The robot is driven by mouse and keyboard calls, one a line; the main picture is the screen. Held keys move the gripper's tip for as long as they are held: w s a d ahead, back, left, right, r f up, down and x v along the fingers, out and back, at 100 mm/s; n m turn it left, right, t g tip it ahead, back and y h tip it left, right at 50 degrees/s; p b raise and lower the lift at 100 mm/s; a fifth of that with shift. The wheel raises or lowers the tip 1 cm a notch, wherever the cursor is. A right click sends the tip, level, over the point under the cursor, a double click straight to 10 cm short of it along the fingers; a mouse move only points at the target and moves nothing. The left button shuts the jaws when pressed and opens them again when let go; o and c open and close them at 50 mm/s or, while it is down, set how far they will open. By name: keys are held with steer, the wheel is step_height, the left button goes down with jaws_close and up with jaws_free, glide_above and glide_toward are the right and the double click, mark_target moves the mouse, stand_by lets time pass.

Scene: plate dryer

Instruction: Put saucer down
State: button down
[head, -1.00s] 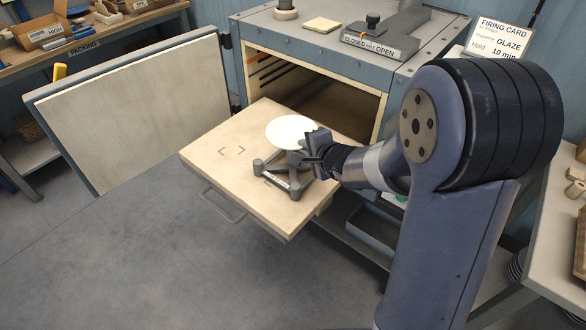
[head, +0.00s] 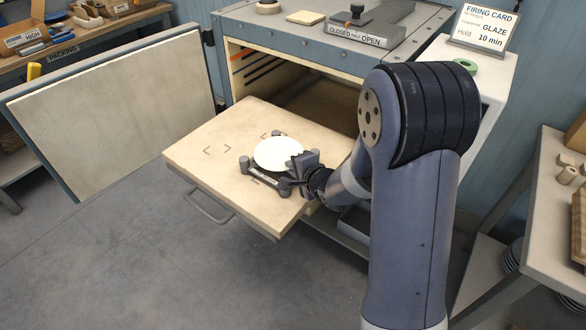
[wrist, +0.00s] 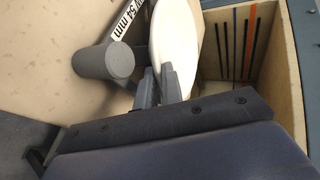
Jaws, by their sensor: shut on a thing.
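The white saucer (head: 277,153) is roughly level over the grey stand (head: 262,182) on the pulled-out shelf (head: 212,130). My gripper (head: 298,166) is shut on the saucer's near right edge. In the wrist view the saucer (wrist: 176,35) shows edge-on between the fingers (wrist: 158,86), beside a round grey post (wrist: 108,60) of the stand. Whether the saucer touches the posts I cannot tell.
The kiln-like dryer (head: 305,45) stands open behind the shelf, its door (head: 105,105) swung left. A bracket of corner marks (head: 217,149) lies on bare shelf to the left. A side table (head: 545,215) stands at the right.

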steer(key=c, duration=1.5)
jaws_free()
steer(key=shift+c, duration=0.2)
steer(key=shift+r, duration=0.1)
steer(key=p+v, duration=0.2)
steer(key=v, duration=1)
